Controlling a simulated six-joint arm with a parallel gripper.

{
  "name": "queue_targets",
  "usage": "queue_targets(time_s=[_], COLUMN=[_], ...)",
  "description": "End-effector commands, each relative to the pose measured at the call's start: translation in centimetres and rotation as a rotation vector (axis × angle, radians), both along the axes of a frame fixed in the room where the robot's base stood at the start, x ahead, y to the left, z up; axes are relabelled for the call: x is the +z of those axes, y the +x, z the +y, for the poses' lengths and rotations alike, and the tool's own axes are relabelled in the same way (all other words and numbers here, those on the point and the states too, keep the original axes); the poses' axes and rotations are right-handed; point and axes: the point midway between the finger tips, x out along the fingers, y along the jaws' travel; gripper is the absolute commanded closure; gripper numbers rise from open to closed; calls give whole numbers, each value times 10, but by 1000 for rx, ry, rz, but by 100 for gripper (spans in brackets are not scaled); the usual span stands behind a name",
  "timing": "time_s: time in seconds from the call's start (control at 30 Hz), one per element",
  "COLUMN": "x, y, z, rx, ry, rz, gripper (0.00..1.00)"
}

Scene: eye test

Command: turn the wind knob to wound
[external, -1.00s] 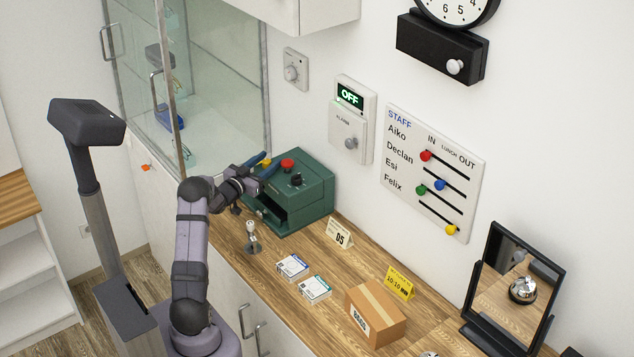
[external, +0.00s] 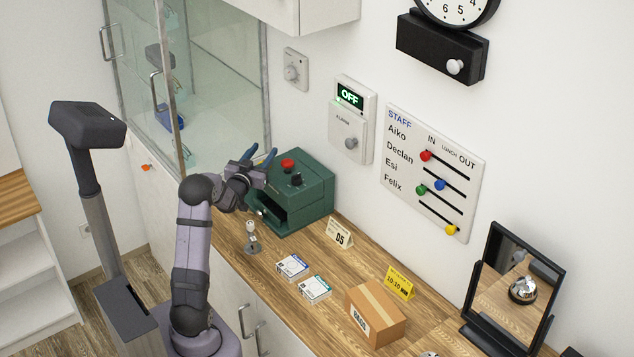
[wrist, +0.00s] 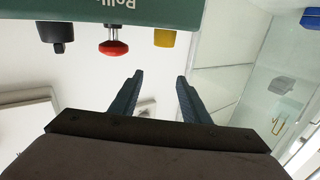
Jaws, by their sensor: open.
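No label reading "wind" or "wound" is legible. A white round knob (external: 455,66) sits on the black box (external: 425,45) under the wall clock (external: 458,10); it may be the wind knob, but I cannot tell. The green machine (external: 312,190) on the counter has a black knob (external: 296,179) and a red button (external: 288,163). My gripper (external: 261,152) is open and empty, left of the machine's top, its fingers pointing up. In the wrist view, my gripper (wrist: 160,76) shows nothing between its fingers; the black knob (wrist: 57,38), red button (wrist: 113,48) and a yellow part (wrist: 165,38) appear inverted.
The wall holds a dial (external: 295,68), an alarm panel (external: 350,128) reading OFF and a staff slider board (external: 435,165). A glass cabinet (external: 225,80) is behind my gripper.

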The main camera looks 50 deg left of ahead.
Motion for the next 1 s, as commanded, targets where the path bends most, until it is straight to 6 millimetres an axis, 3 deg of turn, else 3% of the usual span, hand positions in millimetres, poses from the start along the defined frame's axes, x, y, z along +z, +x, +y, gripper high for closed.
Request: queue_targets(time_s=[0.07, 0.27, 0.6, 1.0], x=[17, 27, 71, 123], y=[0, 3, 23, 43], z=[0, -5, -40, -85], rx=[0, -27, -223, -479], ry=[5, -137, -220, -216], rz=[-4, -139, -317, -404], gripper=[57, 57, 57, 57])
